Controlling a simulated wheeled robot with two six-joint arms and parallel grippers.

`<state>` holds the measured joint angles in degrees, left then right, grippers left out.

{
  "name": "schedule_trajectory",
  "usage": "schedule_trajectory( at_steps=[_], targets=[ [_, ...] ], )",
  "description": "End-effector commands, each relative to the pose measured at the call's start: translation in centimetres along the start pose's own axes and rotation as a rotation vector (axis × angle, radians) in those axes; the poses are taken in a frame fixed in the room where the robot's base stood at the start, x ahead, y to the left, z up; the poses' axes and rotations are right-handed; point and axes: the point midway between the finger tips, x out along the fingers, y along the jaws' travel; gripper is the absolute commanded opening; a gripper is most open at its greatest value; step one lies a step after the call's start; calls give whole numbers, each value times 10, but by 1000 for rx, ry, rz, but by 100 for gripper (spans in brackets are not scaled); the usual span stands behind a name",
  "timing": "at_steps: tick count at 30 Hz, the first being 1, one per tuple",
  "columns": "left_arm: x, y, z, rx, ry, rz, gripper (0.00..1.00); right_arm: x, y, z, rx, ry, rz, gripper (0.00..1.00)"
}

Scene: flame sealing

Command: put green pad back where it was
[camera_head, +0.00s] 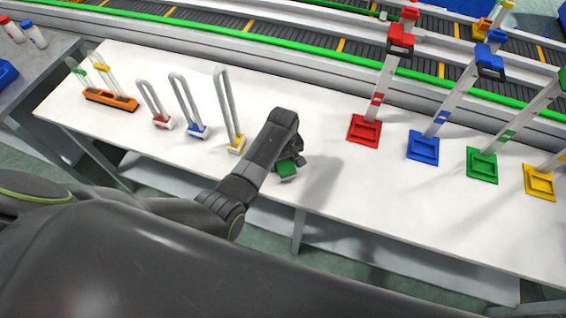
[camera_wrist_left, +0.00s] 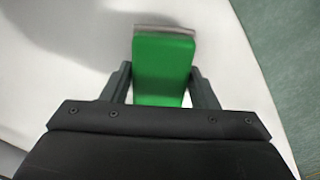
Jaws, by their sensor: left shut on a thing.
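The green pad (camera_head: 286,169) is at my left gripper (camera_head: 293,162) above the white table (camera_head: 330,180), near its front edge. In the left wrist view the green pad (camera_wrist_left: 163,62) sits between the two dark fingers of my left gripper (camera_wrist_left: 163,85), which is shut on it. A grey strip shows along the pad's far end. Whether the pad touches the table is hard to tell. My right gripper is in neither view.
Red (camera_head: 364,131), blue (camera_head: 423,147), green (camera_head: 482,165) and yellow (camera_head: 540,181) stands with upright posts fill the right side. Looped holders with red (camera_head: 162,122), blue (camera_head: 197,132) and yellow (camera_head: 237,145) bases stand left of my gripper. An orange holder (camera_head: 110,99) stands far left. A conveyor (camera_head: 290,40) runs behind.

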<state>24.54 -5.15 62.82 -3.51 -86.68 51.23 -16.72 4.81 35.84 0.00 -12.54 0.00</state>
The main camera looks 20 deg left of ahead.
Motion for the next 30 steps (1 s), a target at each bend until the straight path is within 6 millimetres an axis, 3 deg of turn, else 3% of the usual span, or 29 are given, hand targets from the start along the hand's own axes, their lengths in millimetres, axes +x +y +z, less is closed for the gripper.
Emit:
schedule_trajectory(
  at_steps=[4, 17, 18, 22, 30],
  targets=[
    [14, 0, 0, 0, 0, 0, 33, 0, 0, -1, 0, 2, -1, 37],
    [20, 0, 0, 0, 0, 1, 33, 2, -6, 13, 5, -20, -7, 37],
    [19, 0, 0, 0, 0, 1, 58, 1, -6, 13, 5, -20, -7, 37],
    [19, 0, 0, 0, 0, 1, 75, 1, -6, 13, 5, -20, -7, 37],
    [18, 0, 0, 0, 0, 1, 76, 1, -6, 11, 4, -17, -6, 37]
  ],
)
